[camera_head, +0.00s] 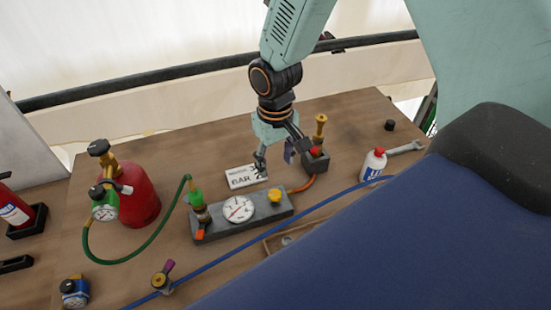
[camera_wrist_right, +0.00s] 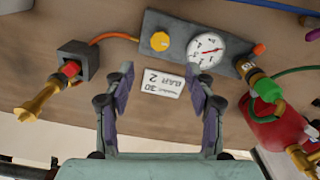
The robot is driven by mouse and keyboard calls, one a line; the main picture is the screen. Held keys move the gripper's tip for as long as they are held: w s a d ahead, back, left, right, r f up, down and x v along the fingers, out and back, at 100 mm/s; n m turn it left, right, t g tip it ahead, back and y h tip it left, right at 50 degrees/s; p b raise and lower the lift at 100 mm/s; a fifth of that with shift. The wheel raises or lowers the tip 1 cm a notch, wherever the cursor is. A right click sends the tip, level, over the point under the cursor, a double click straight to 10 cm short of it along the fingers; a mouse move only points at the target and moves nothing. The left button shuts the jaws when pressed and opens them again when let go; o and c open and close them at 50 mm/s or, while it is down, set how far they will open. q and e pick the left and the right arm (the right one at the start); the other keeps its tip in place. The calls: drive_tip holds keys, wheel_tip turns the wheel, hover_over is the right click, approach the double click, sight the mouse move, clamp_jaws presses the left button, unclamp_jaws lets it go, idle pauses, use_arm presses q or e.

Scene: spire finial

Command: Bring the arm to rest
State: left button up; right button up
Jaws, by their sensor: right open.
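My right gripper (camera_head: 275,157) hangs over the middle of the wooden table, above the white label card (camera_head: 245,176) and behind the grey gauge block. In the right wrist view its two fingers (camera_wrist_right: 160,95) stand wide apart with nothing between them. The label card (camera_wrist_right: 162,82) shows beyond the fingertips, apart from them. The grey gauge block (camera_head: 222,224) carries a round white dial (camera_head: 238,209) and a yellow knob (camera_head: 274,195). My left gripper is not in either view.
A red cylinder (camera_head: 138,194) with a green hose stands at the left. A dark block with a brass fitting (camera_head: 320,128) is right of the gripper. A blue hose (camera_head: 320,203) crosses the front.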

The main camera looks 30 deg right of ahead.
drive_tip(key=shift+f, duration=0.1)
idle(0.3)
drive_tip(key=shift+y, duration=0.5)
drive_tip(key=s+a+f, duration=0.1)
drive_tip(key=s+f, duration=0.3)
drive_tip(key=s+a+f, duration=0.2)
drive_tip(key=s+f, duration=0.2)
drive_tip(key=s, duration=0.1)
drive_tip(key=s+a+f, duration=0.1)
drive_tip(key=s+f, duration=0.2)
drive_tip(key=s, duration=0.1)
drive_tip(key=shift+s+a+f, duration=0.15)
drive_tip(key=shift+s+f, duration=0.1)
drive_tip(key=shift+f, duration=0.15)
drive_tip(key=s+f+h, duration=0.1)
drive_tip(key=s+f, duration=0.2)
drive_tip(key=s, duration=0.9)
wheel_tip(320, 180, down, 18)
drive_tip(key=b, duration=1.8)
drive_tip(key=shift+w+m, duration=0.25)
drive_tip(key=shift+m, duration=0.05)
